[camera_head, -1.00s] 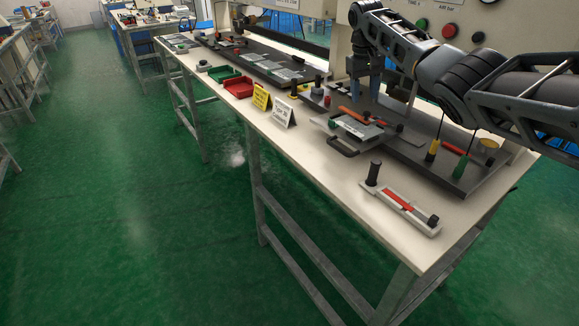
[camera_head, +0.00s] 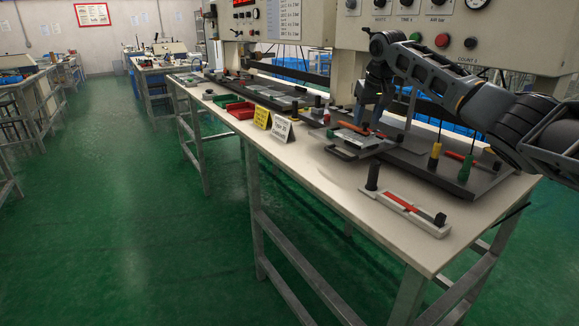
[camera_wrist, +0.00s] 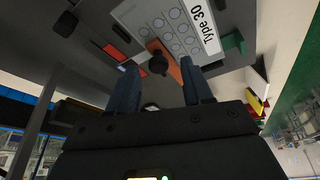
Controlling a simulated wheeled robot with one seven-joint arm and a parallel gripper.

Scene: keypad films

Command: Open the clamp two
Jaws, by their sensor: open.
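My gripper (camera_head: 370,118) points down over the fixture on the bench, its fingers open. In the head view the orange lever (camera_head: 353,129) lies beside the grey keypad plate (camera_head: 356,141). The plate (camera_wrist: 165,22) shows round keys and a "Type 30" label in the wrist view. A red lever (camera_wrist: 116,55) lies left of it. No number marks which clamp is two.
A grey tool with a red strip and black upright knob (camera_head: 404,208) lies at the bench's front. Yellow and green screwdrivers (camera_head: 465,168) stand at the right. A control box (camera_head: 440,35) rises behind.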

